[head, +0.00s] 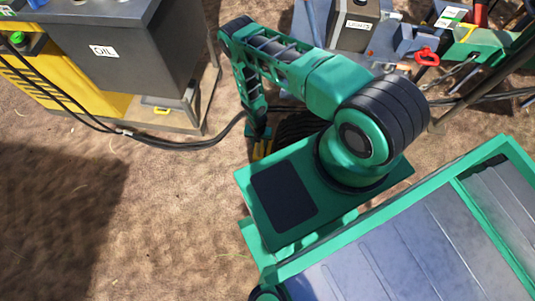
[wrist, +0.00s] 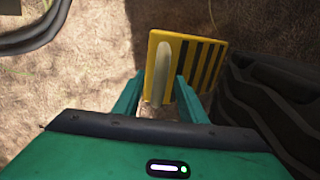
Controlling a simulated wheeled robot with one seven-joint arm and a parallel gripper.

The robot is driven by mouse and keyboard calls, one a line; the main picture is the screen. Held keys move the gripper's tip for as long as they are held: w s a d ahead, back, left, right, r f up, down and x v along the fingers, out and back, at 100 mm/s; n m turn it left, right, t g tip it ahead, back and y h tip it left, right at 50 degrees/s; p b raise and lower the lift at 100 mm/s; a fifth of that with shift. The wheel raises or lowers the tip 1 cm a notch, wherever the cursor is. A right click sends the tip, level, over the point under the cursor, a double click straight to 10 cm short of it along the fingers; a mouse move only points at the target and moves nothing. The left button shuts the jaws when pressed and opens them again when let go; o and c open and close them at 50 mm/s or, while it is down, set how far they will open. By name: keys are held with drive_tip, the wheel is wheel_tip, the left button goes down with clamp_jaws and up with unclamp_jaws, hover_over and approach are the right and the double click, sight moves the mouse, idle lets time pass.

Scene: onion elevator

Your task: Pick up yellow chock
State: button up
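The yellow chock (wrist: 164,42) has black diagonal stripes on its right part and a pale upright bar on its face in the wrist view. It stands on the ground against a dark tire (wrist: 268,95). My gripper (wrist: 160,80) is open, with its two fingers apart at the chock's near side. The pale bar lies between the fingertips in the picture; I cannot tell whether they touch it. In the head view, a little of the chock (head: 262,150) shows below my arm's end, mostly hidden by my arm and base.
A black hose (wrist: 35,35) crosses the upper left of the wrist view. In the head view, a grey cabinet labelled OIL (head: 120,40) stands upper left, with hoses (head: 180,145) running towards the chock. A grey box labelled LIGHTS (head: 353,25) stands at the back. Bare ground lies left.

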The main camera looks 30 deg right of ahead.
drive_tip(key=shift+f, duration=0.65)
drive_tip(key=shift+c, duration=0.7)
clamp_jaws()
